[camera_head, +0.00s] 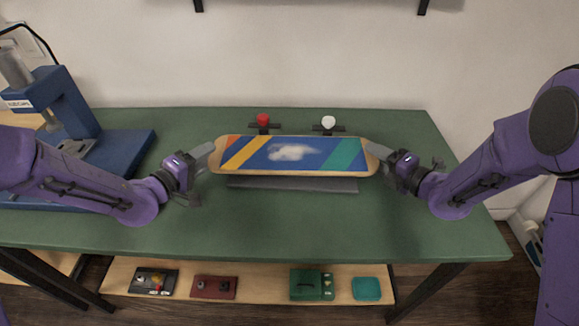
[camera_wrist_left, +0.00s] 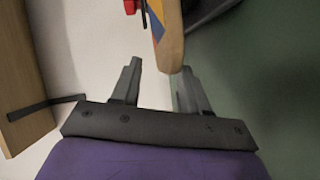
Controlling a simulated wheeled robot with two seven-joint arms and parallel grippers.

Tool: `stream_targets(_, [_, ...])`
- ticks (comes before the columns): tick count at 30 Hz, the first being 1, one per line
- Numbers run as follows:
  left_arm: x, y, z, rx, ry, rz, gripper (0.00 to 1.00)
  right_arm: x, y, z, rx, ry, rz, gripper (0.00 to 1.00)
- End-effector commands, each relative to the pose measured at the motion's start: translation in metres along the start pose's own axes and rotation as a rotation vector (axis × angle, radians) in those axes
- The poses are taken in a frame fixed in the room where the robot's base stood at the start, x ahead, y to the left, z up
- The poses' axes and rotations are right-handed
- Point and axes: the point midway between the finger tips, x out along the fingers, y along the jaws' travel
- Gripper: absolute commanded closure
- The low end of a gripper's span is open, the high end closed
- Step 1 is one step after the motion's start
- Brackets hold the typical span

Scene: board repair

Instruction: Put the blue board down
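The blue board (camera_head: 300,155) is a skateboard deck with orange, yellow and green stripes and a white patch. It lies level left to right over a dark grey block (camera_head: 290,185) on the green table. My left gripper (camera_head: 204,158) is at the board's left end. In the left wrist view my left gripper (camera_wrist_left: 158,72) has its fingers apart, with the board's wooden end (camera_wrist_left: 170,50) near the right fingertip and no clear grip on it. My right gripper (camera_head: 381,157) is at the board's right end. Its fingers are partly hidden, so its opening is unclear.
A red-topped part (camera_head: 263,121) and a white-topped part (camera_head: 328,123) stand behind the board. A blue press (camera_head: 75,110) stands at the left. The green table (camera_head: 290,230) is clear in front. A lower shelf (camera_head: 260,282) holds several small items.

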Motion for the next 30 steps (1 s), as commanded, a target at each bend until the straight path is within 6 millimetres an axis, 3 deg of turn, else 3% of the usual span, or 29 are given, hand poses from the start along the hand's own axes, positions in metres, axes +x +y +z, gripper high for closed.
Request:
stream_targets(8, [-0.005, 0.0, -0.001, -0.003, 0.003, -0.001, 0.56, 0.0, 0.001, 0.001, 0.003, -0.002, 0.001, 0.51])
stream_targets(11, [-0.022, 0.001, -0.002, -0.003, 0.004, -0.001, 0.56, 0.0, 0.001, 0.001, 0.004, -0.002, 0.001, 0.51])
stream_targets(21, [-0.103, 0.001, -0.001, -0.001, 0.004, 0.001, 0.56, 0.0, 0.001, 0.001, 0.005, -0.003, 0.002, 0.51])
stream_targets(26, [-0.119, 0.001, 0.0, -0.001, 0.001, 0.001, 0.56, -0.001, 0.001, 0.001, 0.005, -0.003, 0.002, 0.51])
stream_targets(30, [-0.121, 0.001, 0.0, -0.002, 0.001, 0.001, 0.56, -0.018, 0.001, 0.001, 0.006, -0.005, 0.001, 0.51])
